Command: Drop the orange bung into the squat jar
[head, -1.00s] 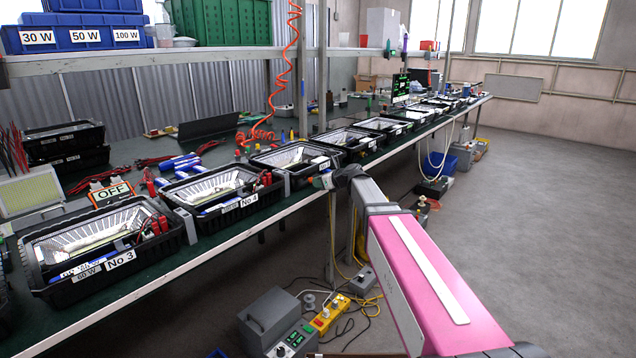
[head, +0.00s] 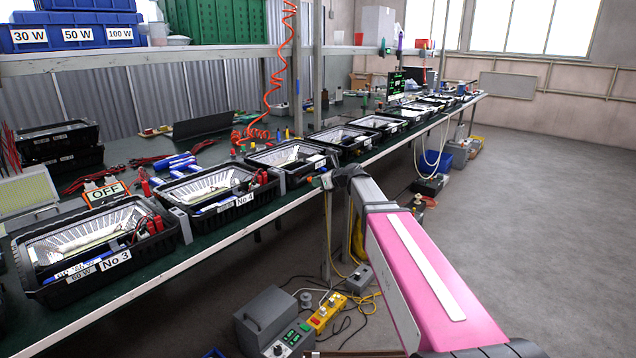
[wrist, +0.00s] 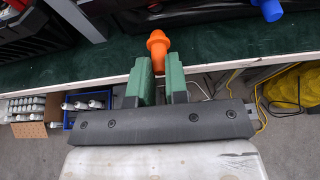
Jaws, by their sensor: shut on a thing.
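In the wrist view my gripper (wrist: 158,72) has green fingers shut on the orange bung (wrist: 157,47). The bung stands up between the fingertips with its rounded head outward, over the green bench top near its front edge. In the head view my pink arm reaches toward the bench edge. I cannot pick out the squat jar in either view.
The green bench (head: 140,285) carries a row of black floodlight housings (head: 213,187) close to its front edge. A blue item (wrist: 268,9) lies at the top of the wrist view. Grey and yellow boxes stand on the floor below. The floor at right is clear.

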